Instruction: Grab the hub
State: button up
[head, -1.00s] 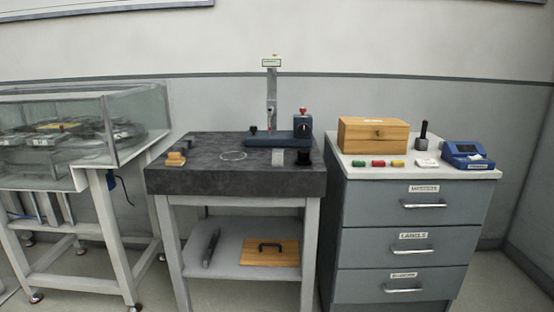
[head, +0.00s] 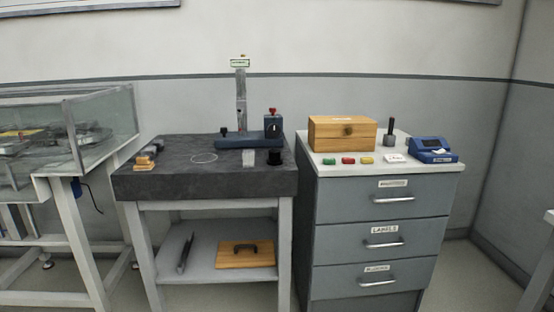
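No part is plainly recognisable as the hub. A small black cylindrical piece (head: 274,158) stands at the right front of the dark stone-topped table (head: 205,183), with a small pale grey block (head: 249,158) to its left. A thin pale ring outline (head: 204,158) shows on the stone top. Behind them stands a blue-based gauge stand (head: 249,141) with an upright column and a red-topped part. My gripper is not in view.
A glass-walled case (head: 95,130) stands on a white frame at left. The grey drawer cabinet (head: 380,225) at right carries a wooden box (head: 342,133), small coloured blocks, a black-handled stamp (head: 389,133) and a blue device (head: 432,150). Wooden blocks (head: 147,159) lie on the table's left.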

aim_at(275, 159)
jog(key=i+l+z, duration=0.15)
jog(key=l, duration=0.25)
jog(key=i+l+z, duration=0.15)
jog(key=l, duration=0.25)
jog(key=i+l+z, duration=0.15)
jog(key=i+l, duration=0.15)
jog(key=i, duration=0.05)
